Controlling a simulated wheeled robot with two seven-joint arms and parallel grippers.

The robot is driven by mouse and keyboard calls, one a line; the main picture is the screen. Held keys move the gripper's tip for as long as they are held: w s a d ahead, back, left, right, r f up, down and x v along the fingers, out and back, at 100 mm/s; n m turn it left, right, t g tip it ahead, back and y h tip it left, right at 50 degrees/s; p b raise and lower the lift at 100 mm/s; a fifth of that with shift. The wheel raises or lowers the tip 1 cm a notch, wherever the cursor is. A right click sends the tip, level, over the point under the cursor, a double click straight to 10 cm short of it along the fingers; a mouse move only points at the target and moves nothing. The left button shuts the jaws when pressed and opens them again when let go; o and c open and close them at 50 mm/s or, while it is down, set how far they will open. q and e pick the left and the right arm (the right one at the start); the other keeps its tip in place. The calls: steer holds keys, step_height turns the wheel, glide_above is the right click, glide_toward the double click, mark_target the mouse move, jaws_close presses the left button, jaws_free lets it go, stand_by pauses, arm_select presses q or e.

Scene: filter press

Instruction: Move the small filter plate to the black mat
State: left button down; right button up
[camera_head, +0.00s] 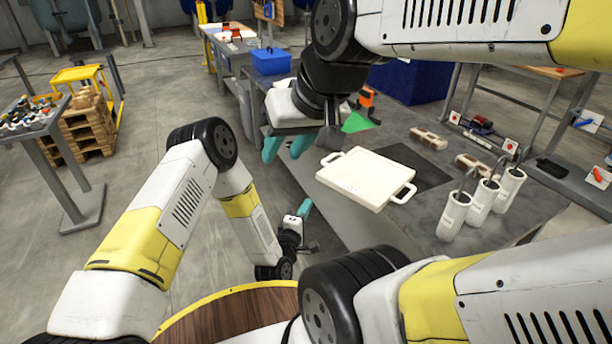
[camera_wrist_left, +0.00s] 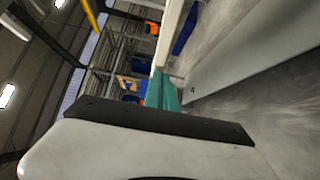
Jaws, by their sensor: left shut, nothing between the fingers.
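The small filter plate (camera_head: 362,178) is a white, rounded slab with a handle at each end. It lies on the bench, overlapping the black mat (camera_head: 432,168), which shows along its far and right sides. How much mat is under the plate is hidden. My right gripper (camera_head: 286,148) is above the bench's left edge, left of the plate and apart from it; its two teal fingers are spread and empty. My left gripper (camera_head: 305,209) is low, left of the bench and clear of the plate. Its teal fingers (camera_wrist_left: 161,92) are together and empty in the left wrist view.
Three white cylinders (camera_head: 482,202) with upright handles stand right of the plate. Two brownish blocks (camera_head: 430,139) lie behind the mat. A green triangular piece (camera_head: 356,122) and an orange clamp-like item (camera_head: 367,99) are behind the plate. A blue box (camera_head: 271,61) stands farther back.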

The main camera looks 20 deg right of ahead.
mark_target(328, 183)
arm_select(q)
steer(key=x, duration=0.3)
steer(key=d+x, duration=0.1)
steer(key=x, duration=0.2)
steer(key=s+x, duration=0.1)
steer(key=x, duration=0.2)
steer(key=shift+d, duration=0.3)
steer(key=shift+w+d, duration=0.1)
steer(key=shift+d, duration=0.6)
